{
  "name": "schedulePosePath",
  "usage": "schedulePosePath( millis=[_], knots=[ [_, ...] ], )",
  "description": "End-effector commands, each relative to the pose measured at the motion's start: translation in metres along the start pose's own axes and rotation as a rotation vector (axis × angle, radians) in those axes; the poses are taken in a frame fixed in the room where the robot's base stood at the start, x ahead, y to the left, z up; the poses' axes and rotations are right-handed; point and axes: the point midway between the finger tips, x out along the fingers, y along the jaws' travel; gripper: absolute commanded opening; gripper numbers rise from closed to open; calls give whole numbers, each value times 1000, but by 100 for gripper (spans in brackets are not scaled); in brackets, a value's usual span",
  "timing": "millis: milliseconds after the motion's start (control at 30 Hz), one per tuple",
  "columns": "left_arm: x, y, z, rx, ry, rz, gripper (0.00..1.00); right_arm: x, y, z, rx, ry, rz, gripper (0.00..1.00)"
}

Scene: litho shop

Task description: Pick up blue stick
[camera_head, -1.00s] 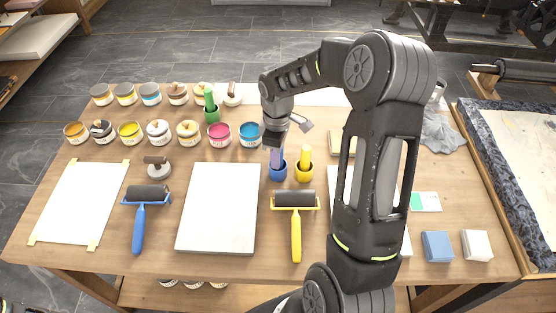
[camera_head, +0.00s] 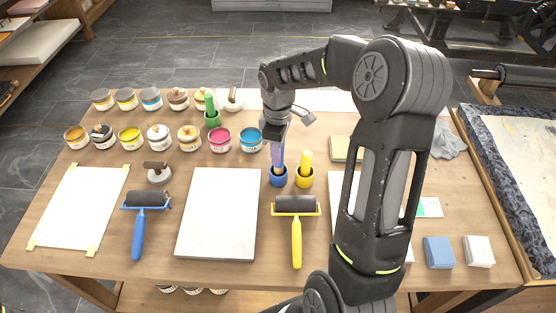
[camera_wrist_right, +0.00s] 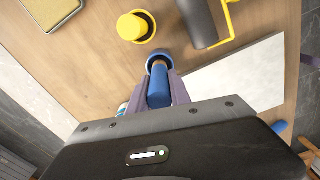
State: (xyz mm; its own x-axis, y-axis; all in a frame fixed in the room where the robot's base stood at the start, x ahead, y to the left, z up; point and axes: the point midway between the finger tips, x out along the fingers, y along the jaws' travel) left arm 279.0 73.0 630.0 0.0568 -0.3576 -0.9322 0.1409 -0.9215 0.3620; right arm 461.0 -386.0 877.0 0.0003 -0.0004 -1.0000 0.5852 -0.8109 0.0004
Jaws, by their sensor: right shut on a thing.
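The blue stick (camera_wrist_right: 158,86) stands in a small blue cup (camera_head: 279,178) near the middle of the table. My right gripper (camera_head: 278,155) reaches down over the cup from above and is shut on the stick, with one finger on each side of it. In the right wrist view the stick's lower end is still within the rim of the blue cup (camera_wrist_right: 160,57). In the head view the fingers hide most of the stick. My left gripper is not in view.
A yellow stick in a yellow cup (camera_head: 304,181) stands close on the right. A yellow-handled roller (camera_head: 297,240) and a white slab (camera_head: 219,215) lie in front. Ink jars, including a blue one (camera_head: 250,140), stand to the left. A green stick in a cup (camera_head: 212,118) is farther back.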

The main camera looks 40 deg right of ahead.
Motion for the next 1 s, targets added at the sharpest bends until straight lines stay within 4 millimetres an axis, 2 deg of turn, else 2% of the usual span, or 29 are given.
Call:
schedulePosePath(
  millis=[200, 333, 1000],
  knots=[
    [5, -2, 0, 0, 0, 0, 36, -43, 0, -1, -1, 3, 3, 0],
    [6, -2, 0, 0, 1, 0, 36, -58, 0, 0, -1, 1, 1, 0],
    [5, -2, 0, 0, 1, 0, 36, -62, 0, 0, 0, 0, 0, 0]
  ],
)
